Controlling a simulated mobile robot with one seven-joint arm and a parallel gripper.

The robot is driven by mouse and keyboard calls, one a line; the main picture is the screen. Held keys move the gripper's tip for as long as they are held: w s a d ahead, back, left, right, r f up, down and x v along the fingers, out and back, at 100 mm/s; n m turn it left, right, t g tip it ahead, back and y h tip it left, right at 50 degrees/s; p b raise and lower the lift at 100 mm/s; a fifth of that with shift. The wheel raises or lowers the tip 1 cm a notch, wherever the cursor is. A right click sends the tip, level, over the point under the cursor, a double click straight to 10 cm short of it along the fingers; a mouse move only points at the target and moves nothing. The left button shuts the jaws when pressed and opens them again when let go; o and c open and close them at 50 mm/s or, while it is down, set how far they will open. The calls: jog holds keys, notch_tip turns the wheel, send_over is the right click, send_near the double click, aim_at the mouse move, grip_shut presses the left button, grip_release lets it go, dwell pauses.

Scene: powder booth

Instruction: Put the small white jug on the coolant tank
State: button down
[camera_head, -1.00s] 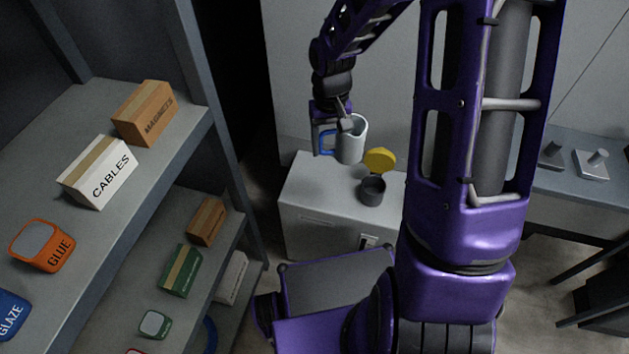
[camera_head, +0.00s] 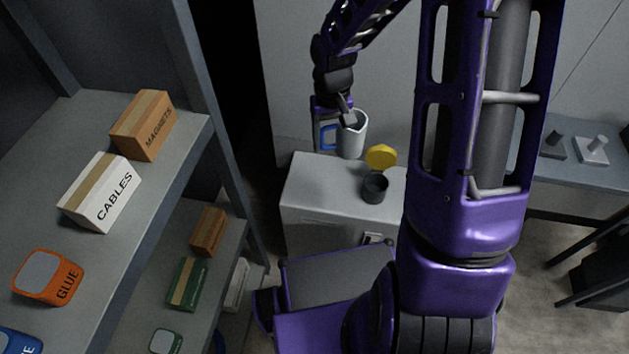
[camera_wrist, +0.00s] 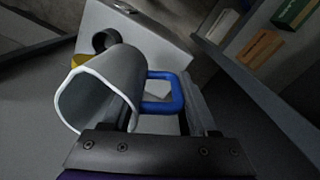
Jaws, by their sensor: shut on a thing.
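The small white jug (camera_head: 354,136) hangs upright in my gripper (camera_head: 348,118) in the head view. In the wrist view the jug (camera_wrist: 104,88) shows its open mouth and a blue handle (camera_wrist: 163,92). My gripper (camera_wrist: 160,118) is shut on the jug at its handle side. The coolant tank (camera_head: 322,191) is the light grey box below. The jug is held above its back part, apart from its top as far as I can tell. On the tank are a dark round filler neck (camera_head: 374,189) and a yellow cap (camera_head: 380,157), right of the jug.
Shelves at left hold a cables box (camera_head: 100,192), a magnets box (camera_head: 141,124) and an orange glue tub (camera_head: 47,277). A table (camera_head: 577,181) with two small metal pieces stands at right. The tank's top left of the neck is clear.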

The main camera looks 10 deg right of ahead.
jog(key=w+f+n+b, duration=0.25)
jog(key=f+n, duration=0.35)
jog(key=f, duration=0.3)
jog(key=w+f+n+b, duration=0.25)
jog(key=f+n, duration=0.35)
jog(key=f, duration=0.4)
jog(key=b, duration=0.3)
send_over(319, 204)
notch_tip(319, 204, down, 10)
jog(key=shift+d+f, duration=0.1)
jog(key=shift+f, duration=0.15)
jog(key=shift+c, duration=0.8)
grip_release()
notch_tip(319, 204, up, 12)
jog(key=p, duration=0.2)
jog(key=shift+r, duration=0.2)
